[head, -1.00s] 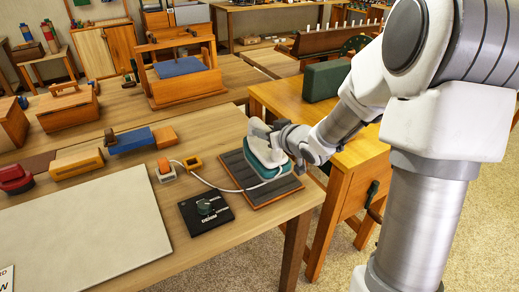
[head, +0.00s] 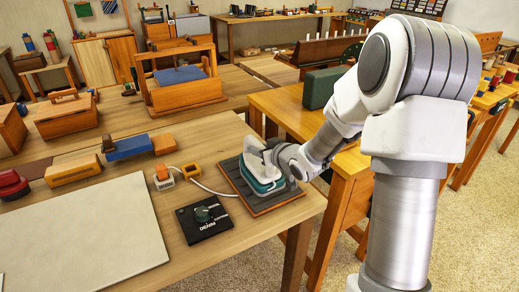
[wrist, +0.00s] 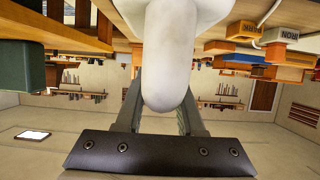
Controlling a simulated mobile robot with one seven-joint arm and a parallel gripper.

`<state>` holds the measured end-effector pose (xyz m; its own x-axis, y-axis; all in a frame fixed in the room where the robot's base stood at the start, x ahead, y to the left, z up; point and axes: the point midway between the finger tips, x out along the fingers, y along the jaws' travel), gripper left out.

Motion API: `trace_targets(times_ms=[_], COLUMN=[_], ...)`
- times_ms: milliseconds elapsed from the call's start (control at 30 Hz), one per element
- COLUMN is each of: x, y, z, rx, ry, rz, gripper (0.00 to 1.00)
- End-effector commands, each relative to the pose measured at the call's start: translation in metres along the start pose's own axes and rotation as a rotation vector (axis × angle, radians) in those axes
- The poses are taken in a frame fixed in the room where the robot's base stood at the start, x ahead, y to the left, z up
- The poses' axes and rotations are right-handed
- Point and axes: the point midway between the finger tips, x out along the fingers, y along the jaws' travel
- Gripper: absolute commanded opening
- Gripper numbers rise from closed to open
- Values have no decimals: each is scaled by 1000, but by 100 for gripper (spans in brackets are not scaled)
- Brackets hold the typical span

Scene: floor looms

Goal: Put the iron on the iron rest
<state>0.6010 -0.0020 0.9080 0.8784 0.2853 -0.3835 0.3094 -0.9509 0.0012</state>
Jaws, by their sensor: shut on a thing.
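The iron (head: 264,183) has a teal lower body and a white upper part. It is over the middle of the iron rest (head: 279,203), a dark ribbed pad with a wooden edge near the table's right end. It looks flat on the ribs, but the contact edge is partly hidden and I cannot tell if a small gap remains. My gripper (head: 274,153) comes from the right and is shut on the iron's handle. In the wrist view the white handle (wrist: 171,60) fills the space between the two fingers.
A pale cord runs left from the iron to a small orange-and-white block (head: 164,177). A black panel with a knob (head: 204,220) lies close in front of the rest. A large pale board (head: 80,240) covers the table's left. A second wooden table (head: 300,115) stands behind right.

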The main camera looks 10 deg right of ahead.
Motion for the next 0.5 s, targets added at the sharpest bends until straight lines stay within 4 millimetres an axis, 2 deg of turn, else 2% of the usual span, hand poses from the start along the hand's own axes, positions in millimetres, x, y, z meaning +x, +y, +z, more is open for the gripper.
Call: trace_targets(times_ms=[67, 100, 233, 267, 500], x=[1, 1, 1, 1, 1], y=[0, 0, 0, 0, 0], z=[0, 3, 3, 3, 2], rx=[-1, 0, 0, 0, 0], ry=[6, 0, -1, -1, -1], rz=[0, 0, 0, 0, 0], gripper=[0, 41, 64, 67, 67])
